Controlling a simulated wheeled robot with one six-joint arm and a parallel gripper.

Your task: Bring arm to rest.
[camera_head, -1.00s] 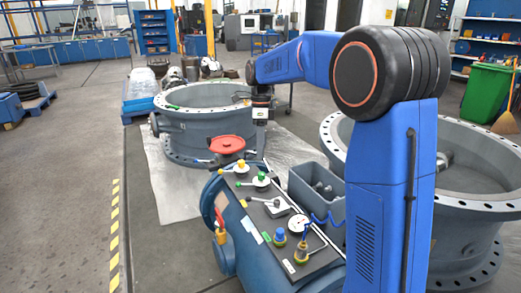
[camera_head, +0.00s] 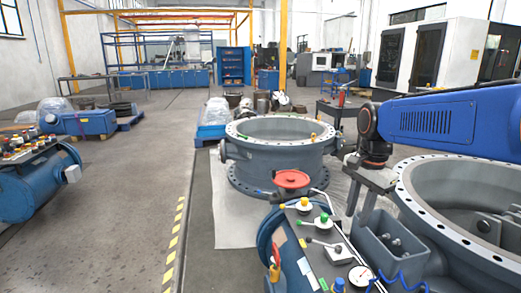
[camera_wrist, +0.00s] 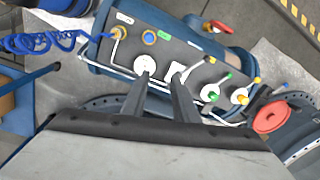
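My gripper (camera_head: 362,202) hangs from my blue arm at the right of the head view, in front of the large right flange ring. In the wrist view its two dark fingers (camera_wrist: 160,78) stand apart with nothing between them. They overlap the control panel (camera_wrist: 165,45) in that picture; the distance to it is hard to tell.
A grey bin (camera_head: 392,238) stands beside the panel, close to my gripper. Large flanged valve bodies stand behind (camera_head: 280,160) and at right (camera_head: 440,215). Another blue tank (camera_head: 38,185) is at far left.

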